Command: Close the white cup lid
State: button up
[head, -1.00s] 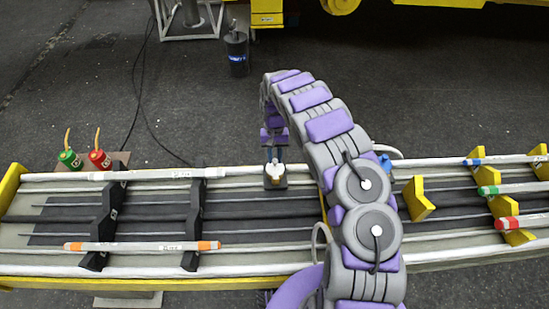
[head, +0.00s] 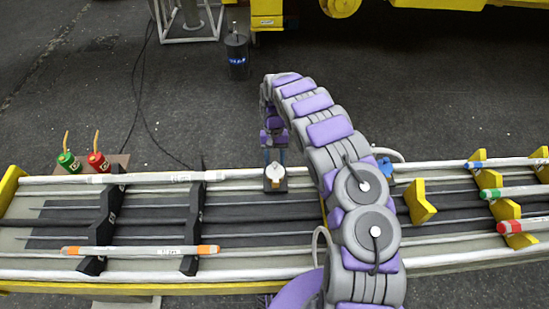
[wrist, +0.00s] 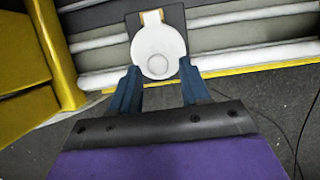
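The white cup lid (head: 275,175) shows as a pale round disc with a small raised knob, on a dark square base (head: 275,187) on the near-middle bench. In the wrist view the lid (wrist: 158,52) looks flat and round, with a beige hinge piece (wrist: 152,17) at its far edge; the cup body under it is hidden. My gripper (head: 275,157) is just behind the lid in the head view. In the wrist view its two blue fingers (wrist: 159,72) are spread apart at the lid's near edge, with nothing held between them. I cannot tell whether they touch the lid.
Black brackets (head: 104,222) carry white tubes on the left of the long bench. Yellow brackets (head: 419,200) stand on the right. A red can (head: 98,161) and a green can (head: 68,161) sit at the back left. A dark cylinder (head: 237,55) stands on the floor behind.

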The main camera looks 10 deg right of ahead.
jog(key=shift+s+r, duration=0.1)
jog(key=shift+w+r, duration=0.25)
jog(key=shift+r, duration=0.2)
jog(key=shift+p+v, duration=1.65)
jog(key=shift+v, duration=6.5)
jog(key=shift+s, duration=0.1)
